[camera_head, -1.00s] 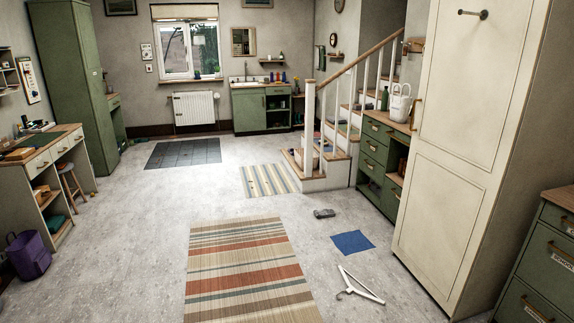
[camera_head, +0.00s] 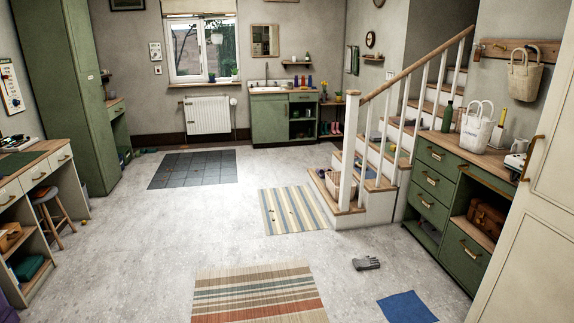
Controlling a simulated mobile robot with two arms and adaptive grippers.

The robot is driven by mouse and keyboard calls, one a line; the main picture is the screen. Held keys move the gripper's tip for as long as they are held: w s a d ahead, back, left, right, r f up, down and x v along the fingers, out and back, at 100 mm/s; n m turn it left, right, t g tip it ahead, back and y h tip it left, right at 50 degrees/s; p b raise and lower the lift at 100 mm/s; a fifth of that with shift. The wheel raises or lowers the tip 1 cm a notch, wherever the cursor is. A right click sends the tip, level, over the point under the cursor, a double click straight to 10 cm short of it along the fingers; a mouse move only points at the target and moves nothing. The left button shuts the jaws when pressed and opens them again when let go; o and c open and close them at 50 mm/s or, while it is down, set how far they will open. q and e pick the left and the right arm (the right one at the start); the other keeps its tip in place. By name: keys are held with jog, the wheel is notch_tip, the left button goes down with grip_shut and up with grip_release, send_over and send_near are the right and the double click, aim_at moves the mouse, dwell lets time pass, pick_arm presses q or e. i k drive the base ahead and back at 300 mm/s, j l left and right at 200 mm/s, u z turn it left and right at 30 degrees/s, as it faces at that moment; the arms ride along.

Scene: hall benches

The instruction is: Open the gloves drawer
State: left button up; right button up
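A green dresser with a wooden top (camera_head: 498,163) stands at the right, beside the stairs. Its left side has a stack of shut drawers, including a top drawer (camera_head: 436,157) and one below it (camera_head: 431,181). They have brass-coloured handles and small labels too small to read. Another shut drawer (camera_head: 465,252) is at the lower right, under an open shelf with a brown case (camera_head: 487,218). I cannot tell which drawer is for gloves. A grey glove-like item (camera_head: 366,263) lies on the floor. Neither of my grippers is in view.
A tall cream cabinet (camera_head: 530,240) stands at the right edge, nearest me. A blue cloth (camera_head: 408,307) lies before the dresser. A striped rug (camera_head: 258,297) and a smaller one (camera_head: 293,210) lie mid-floor. Stairs (camera_head: 365,207) rise behind.

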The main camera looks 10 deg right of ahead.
aim_at(446, 163)
jog(key=i+z, duration=0.15)
jog(key=i, duration=0.4)
jog(key=i+z, duration=0.15)
jog(key=i, duration=0.4)
jog(key=i+j+z, duration=0.15)
jog(key=i, duration=0.35)
jog(key=i+j+z, duration=0.15)
jog(key=i, duration=0.4)
